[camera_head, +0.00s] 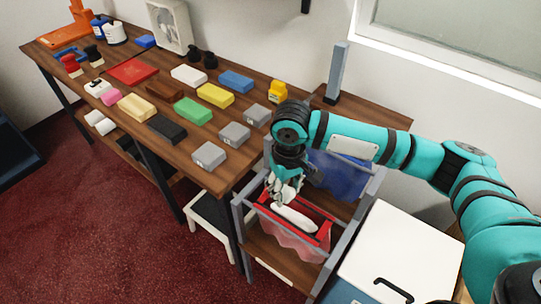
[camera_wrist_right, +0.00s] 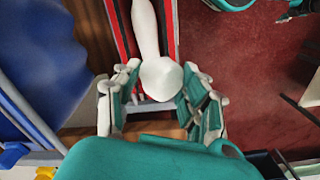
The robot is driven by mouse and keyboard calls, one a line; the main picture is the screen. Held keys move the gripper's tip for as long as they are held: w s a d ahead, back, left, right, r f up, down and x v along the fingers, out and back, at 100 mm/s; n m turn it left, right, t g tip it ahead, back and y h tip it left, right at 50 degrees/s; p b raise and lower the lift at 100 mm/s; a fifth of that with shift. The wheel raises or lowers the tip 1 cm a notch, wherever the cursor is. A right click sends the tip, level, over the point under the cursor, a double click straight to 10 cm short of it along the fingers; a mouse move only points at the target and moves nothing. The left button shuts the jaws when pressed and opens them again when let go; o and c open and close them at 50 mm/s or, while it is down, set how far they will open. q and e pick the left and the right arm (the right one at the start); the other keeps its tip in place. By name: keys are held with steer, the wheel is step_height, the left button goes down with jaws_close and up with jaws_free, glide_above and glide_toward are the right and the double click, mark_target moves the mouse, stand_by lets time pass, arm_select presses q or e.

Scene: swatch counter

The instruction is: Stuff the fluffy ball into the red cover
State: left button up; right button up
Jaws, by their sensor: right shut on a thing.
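A white, elongated thing with a rounded end, which I take for the fluffy ball (camera_head: 296,219), lies along the red frame of the rack in the head view. In the right wrist view the white thing (camera_wrist_right: 161,78) sits between the fingers of my right gripper (camera_wrist_right: 160,105). The red cover (camera_head: 272,238) looks like a pinkish, see-through cloth hanging from the red frame below the white thing. How far the white thing reaches into it I cannot tell.
A blue cloth (camera_head: 340,172) hangs in the same grey rack (camera_head: 240,222), behind the red one. A white box (camera_head: 395,250) with a black handle stands at right. The wooden counter (camera_head: 215,180) at left holds several coloured blocks.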

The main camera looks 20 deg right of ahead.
arm_select(q)
steer(key=s+r+p, duration=0.1)
steer(key=r, duration=0.1)
steer(key=s+r+p, duration=0.1)
steer(key=s+r, duration=0.1)
steer(key=s+d+g, duration=0.1)
steer(key=s+d, duration=0.1)
steer(key=s, duration=0.2)
steer(key=f+b, duration=0.2)
steer(key=w+a+f+b, duration=0.1)
steer(key=f+b, duration=0.1)
steer(key=w+f+b, duration=0.1)
steer(key=f+b, duration=0.1)
steer(key=shift+a+f, duration=0.15)
steer(key=shift+f, duration=0.15)
arm_select(e)
steer(key=w+f+n, duration=0.2)
steer(key=w+f, duration=0.2)
steer(key=f, duration=0.2)
steer(key=shift+w+a+f, duration=0.2)
steer(key=shift+a+f, duration=0.05)
steer(key=shift+f, duration=0.15)
arm_select(q)
steer(key=shift+w+r, duration=0.1)
steer(key=shift+w, duration=0.25)
steer(key=shift+r+p, duration=0.5)
arm_select(e)
steer(key=shift+f, duration=0.1)
